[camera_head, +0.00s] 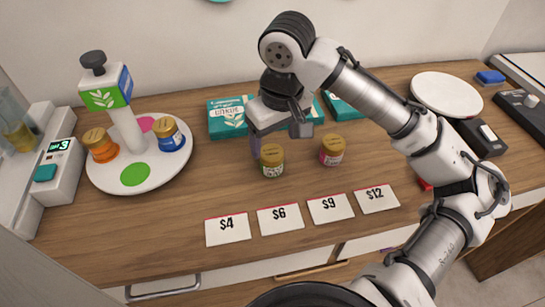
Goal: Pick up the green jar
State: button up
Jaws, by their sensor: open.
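The green jar (271,168) has a gold lid and a green and white label. It stands upright on the wooden counter (190,225), left of a similar jar with a pink label (331,157). My gripper (278,136) is open, just behind and above the green jar in the picture. One finger shows just left of the jar's lid, the other up and to the right. I see no grip on the jar; whether a finger touches it, I cannot tell.
Price cards (279,218) lie in front of the jars. A white round tray (108,180) at left holds an orange jar (101,148), a blue jar (168,137) and a sign post (123,120). Teal boxes (228,119) lie behind my gripper. A white plate (445,93) is at back right.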

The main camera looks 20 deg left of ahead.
aim_at(272, 153)
jog(key=f, duration=0.5)
jog(key=a+f, duration=0.1)
jog(key=f, duration=0.1)
jog(key=shift+w+f+p, duration=0.2)
jog(key=shift+f+p, duration=0.15)
jog(key=c, duration=1.1)
jog(key=shift+o, duration=0.2)
jog(key=shift+r, duration=0.15)
